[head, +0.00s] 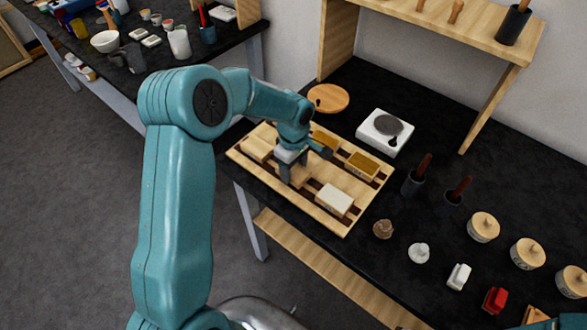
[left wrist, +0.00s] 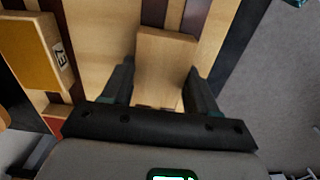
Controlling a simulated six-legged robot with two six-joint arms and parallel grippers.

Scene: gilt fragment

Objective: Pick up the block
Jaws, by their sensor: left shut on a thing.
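A plain light-wood block (left wrist: 165,60) sits between the two dark fingers of my left gripper (left wrist: 160,88) in the left wrist view. In the head view my left gripper (head: 291,172) points down at the middle of a striped wooden tray (head: 318,212). It is shut on the wood block, which is partly hidden by the fingers there. Whether the block touches the tray is hard to tell. Other blocks on the tray are a plain wood one (head: 257,148), two gold-topped ones (head: 362,165) (head: 324,139) and a white-topped one (head: 334,200). My right gripper is not in view.
A white scale (head: 385,131) and a round wooden board (head: 328,97) stand behind the tray. Dark holders with brown handles (head: 413,182), small pieces (head: 419,252) and lidded jars (head: 483,226) lie to the right. A wooden shelf (head: 460,29) stands at the back.

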